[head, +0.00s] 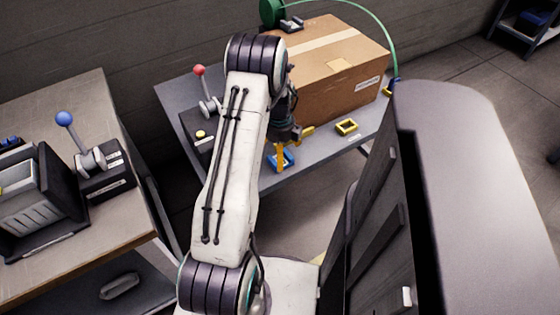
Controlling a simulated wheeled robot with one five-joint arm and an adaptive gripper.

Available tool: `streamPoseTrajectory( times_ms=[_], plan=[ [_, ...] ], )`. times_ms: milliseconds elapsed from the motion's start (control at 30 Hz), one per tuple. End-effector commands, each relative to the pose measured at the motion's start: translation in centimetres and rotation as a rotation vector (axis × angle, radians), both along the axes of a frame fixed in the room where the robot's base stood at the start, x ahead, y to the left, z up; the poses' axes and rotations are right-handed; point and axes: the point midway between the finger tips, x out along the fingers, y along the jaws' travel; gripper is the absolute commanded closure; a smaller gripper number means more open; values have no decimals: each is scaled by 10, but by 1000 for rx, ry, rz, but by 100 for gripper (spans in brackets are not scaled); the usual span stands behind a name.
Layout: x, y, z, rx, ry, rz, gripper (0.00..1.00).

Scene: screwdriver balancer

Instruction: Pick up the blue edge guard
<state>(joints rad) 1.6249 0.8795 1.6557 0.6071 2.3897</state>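The blue edge guard (289,158) is a small blue frame lying on the grey table near its front edge. My gripper (296,148) has yellow fingers and is above and right at the guard. The fingers are spread apart, and one overlaps the guard in the picture, hiding part of it. I cannot tell whether that finger touches it. Nothing shows between the fingers.
A large cardboard box (335,75) stands behind. A red-knobbed lever box (199,130) is at the left. A wooden bench (75,90) stands further left.

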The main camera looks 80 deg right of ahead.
Motion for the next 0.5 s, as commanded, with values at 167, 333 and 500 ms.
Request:
streamPoseTrajectory(
  times_ms=[167, 333, 500],
  plan=[
    [0, 1, -20, 1, 0, 1, 1],
    [0, 0, -26, -1, 0, 1, 1],
    [0, 0, -26, -1, 0, 1, 1]
  ],
)
